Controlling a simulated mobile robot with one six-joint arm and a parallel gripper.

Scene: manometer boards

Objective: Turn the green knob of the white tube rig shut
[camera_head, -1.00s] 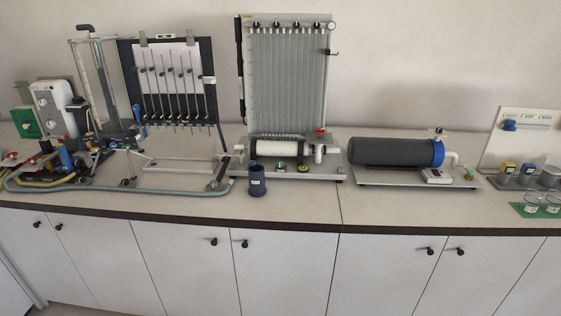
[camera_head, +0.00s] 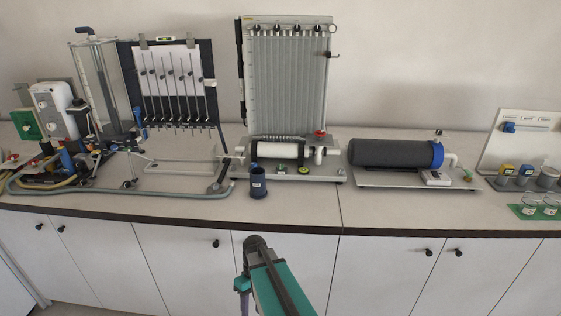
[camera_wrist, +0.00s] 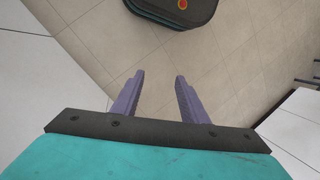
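The white tube rig (camera_head: 330,172) stands on the counter in the middle of the head view, with a white horizontal tube (camera_head: 277,149) before a tall board of clear tubes (camera_head: 287,80). Low on its base are a small green part (camera_head: 281,168) and a round yellow-green knob (camera_head: 304,170); which is the green knob, and how it is turned, is too small to tell. My gripper shows in the wrist view (camera_wrist: 159,77) with two purple fingers apart and nothing between them. It points down at the floor, in front of the counter and away from the rig.
A dark blue cup (camera_head: 258,182) stands at the counter's front, left of the rig's knobs. A red knob (camera_head: 320,133) sits on the rig's right pipe. A black tube rig (camera_head: 390,153) stands to the right. Bare counter lies before the rigs. The wrist view shows tiled floor (camera_wrist: 230,70).

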